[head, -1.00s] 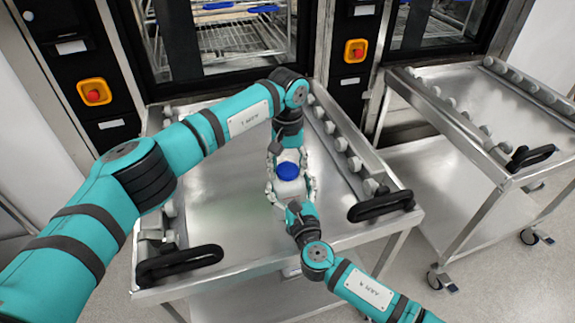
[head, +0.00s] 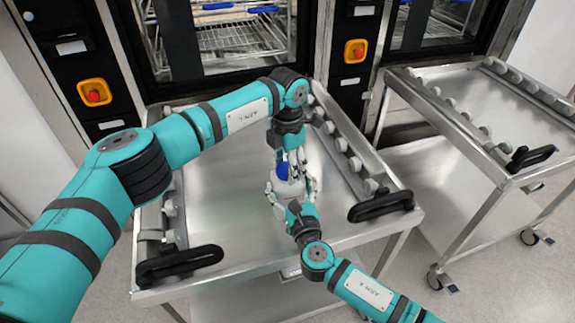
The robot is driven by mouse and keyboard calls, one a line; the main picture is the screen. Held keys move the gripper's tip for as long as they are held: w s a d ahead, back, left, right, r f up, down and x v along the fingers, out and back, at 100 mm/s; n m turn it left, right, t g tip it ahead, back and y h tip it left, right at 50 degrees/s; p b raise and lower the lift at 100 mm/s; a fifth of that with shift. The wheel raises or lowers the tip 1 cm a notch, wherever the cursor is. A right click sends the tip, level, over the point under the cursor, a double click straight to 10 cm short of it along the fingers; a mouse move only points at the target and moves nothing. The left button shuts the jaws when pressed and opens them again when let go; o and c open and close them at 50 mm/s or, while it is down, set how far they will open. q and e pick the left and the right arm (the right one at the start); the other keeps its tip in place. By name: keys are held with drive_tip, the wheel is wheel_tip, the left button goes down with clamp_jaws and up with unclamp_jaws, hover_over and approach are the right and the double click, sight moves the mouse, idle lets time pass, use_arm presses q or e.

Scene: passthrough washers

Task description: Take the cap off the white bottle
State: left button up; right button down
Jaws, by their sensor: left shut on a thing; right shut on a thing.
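The white bottle (head: 289,188) is upright above the near part of the steel cart. My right gripper (head: 292,187) comes from the front and is shut on the bottle's body, one finger on each side. The blue cap (head: 282,171) is at the top of the bottle. My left gripper (head: 289,163) comes down from behind and is shut on the cap, its fingers partly covering it. I cannot tell whether cap and bottle are touching or slightly apart.
The steel cart (head: 225,215) has a bare top, side rails with grey rollers and black handles (head: 180,265). A second cart (head: 470,100) stands at right. Washers with glass doors (head: 235,45) and red stop buttons (head: 94,92) stand behind.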

use_arm(q)
drive_tip(key=n, duration=2.7)
drive_tip(key=shift+r+n, duration=0.1)
drive_tip(key=shift+n, duration=0.2)
drive_tip(key=shift+r, duration=0.1)
drive_tip(key=shift+r, duration=1)
drive_tip(key=shift+r, duration=2)
use_arm(e)
unclamp_jaws()
